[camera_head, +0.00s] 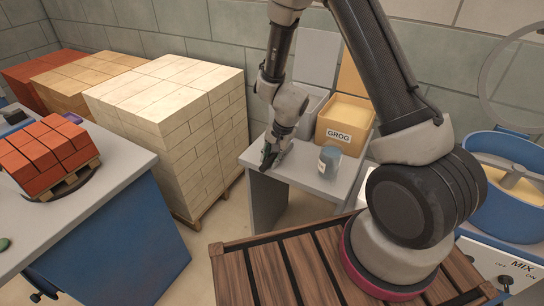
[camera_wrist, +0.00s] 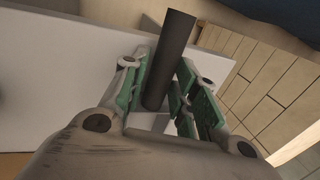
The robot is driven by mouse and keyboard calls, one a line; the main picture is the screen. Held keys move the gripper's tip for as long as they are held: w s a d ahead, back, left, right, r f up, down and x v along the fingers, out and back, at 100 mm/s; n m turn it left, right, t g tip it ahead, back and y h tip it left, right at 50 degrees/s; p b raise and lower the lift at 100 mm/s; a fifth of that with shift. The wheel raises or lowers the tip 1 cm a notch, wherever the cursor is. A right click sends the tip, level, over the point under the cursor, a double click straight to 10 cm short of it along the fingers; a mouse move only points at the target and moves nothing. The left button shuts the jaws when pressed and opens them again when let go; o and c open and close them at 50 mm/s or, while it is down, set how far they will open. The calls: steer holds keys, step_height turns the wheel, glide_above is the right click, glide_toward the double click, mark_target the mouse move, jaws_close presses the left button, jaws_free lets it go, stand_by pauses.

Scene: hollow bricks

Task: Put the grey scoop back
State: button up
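My gripper (camera_head: 270,156) is low over the left front part of the grey table (camera_head: 318,172) in the head view. In the wrist view a dark grey cylindrical handle (camera_wrist: 168,60), which looks like the scoop's, lies between the two green-padded fingers (camera_wrist: 165,85). The fingers look closed in on both sides of it, and the handle is tilted. The scoop's bowl is not clearly seen; the gripper hides that part. A box marked GROG (camera_head: 338,136) with pale tan contents stands on the table, right of my gripper.
Stacked pale bricks (camera_head: 180,120) rise left of the table. A blue mixer tub (camera_head: 508,205) is at right, and a slatted wooden surface (camera_head: 300,270) is in front.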

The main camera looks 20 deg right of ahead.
steer(key=shift+o, duration=0.3)
steer(key=shift+r, duration=0.3)
steer(key=s+d+r+n, duration=0.2)
steer(key=s+d+r, duration=0.1)
steer(key=r, duration=0.6)
steer(key=s+d+r+n+t, duration=0.1)
steer(key=s+d+r, duration=0.25)
steer(key=r, duration=0.65)
steer(key=s+d+r+n, duration=0.2)
steer(key=s+d+r, duration=0.15)
steer(key=r, duration=0.55)
steer(key=s+d+r+n+h, duration=0.1)
steer(key=s+d+r+n, duration=0.1)
steer(key=s, duration=0.5)
steer(key=s+d+r+n+t+h, duration=0.1)
steer(key=s+d+r+n, duration=0.1)
steer(key=s+d+r, duration=0.3)
steer(key=s+r, duration=0.1)
steer(key=s, duration=0.2)
steer(key=shift+s, duration=0.25)
steer(key=shift+d, duration=0.15)
steer(key=shift+c, duration=0.7)
